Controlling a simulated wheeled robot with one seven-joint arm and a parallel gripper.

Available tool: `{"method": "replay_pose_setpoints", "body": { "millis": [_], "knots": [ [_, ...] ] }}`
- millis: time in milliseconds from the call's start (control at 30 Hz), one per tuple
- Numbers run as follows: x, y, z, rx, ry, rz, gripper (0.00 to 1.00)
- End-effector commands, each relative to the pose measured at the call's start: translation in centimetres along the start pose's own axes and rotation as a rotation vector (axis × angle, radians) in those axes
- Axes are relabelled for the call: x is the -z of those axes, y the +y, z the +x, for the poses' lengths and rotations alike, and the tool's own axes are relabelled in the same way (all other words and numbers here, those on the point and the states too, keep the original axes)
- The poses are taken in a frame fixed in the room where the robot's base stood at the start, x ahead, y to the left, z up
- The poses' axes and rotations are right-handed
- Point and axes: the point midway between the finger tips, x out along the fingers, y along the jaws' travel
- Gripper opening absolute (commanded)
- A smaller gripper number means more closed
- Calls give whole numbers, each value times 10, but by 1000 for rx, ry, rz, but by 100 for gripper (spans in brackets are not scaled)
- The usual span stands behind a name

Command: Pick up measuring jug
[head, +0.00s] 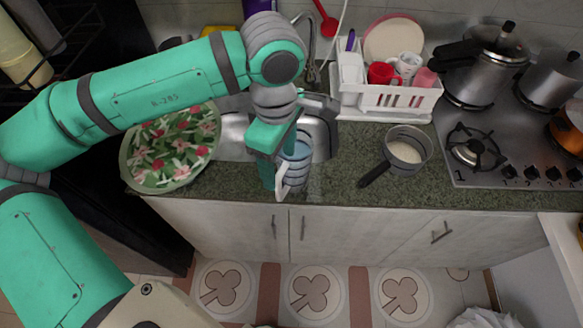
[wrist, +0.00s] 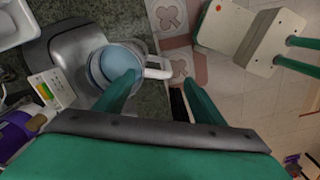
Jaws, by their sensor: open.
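The measuring jug (head: 299,152) is blue-grey with a white handle and stands near the counter's front edge by the sink, partly hidden by my gripper (head: 275,165). In the wrist view the jug (wrist: 108,62) is seen from above, with its handle pointing right. My gripper (wrist: 159,82) is open, with one finger overlapping the jug's opening and the other to the right of the handle. The handle shows in the gap between the fingertips. I cannot tell whether a finger touches the jug.
A pan with a dark handle (head: 405,149) sits to the right on the counter (head: 340,178). A floral plate (head: 150,172) is at the left, and a white dish rack (head: 385,103) with cups stands behind. The stove (head: 520,150) is at the right.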

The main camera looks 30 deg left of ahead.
Motion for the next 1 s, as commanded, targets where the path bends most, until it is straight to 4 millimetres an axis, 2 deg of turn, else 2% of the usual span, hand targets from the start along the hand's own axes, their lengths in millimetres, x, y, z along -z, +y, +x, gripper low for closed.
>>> {"method": "replay_pose_setpoints", "body": {
  "millis": [200,300,567,600,800,867,1000],
  "knots": [
    [-1,2,31,2,-1,0,63],
    [-1,2,40,1,-2,0,63],
    [-1,2,43,0,-1,0,63],
    [-1,2,43,0,-1,0,61],
    [-1,2,43,0,-1,0,13],
    [-1,2,43,0,-1,0,0],
    [-1,3,42,-1,-1,0,0]
  ]
}}
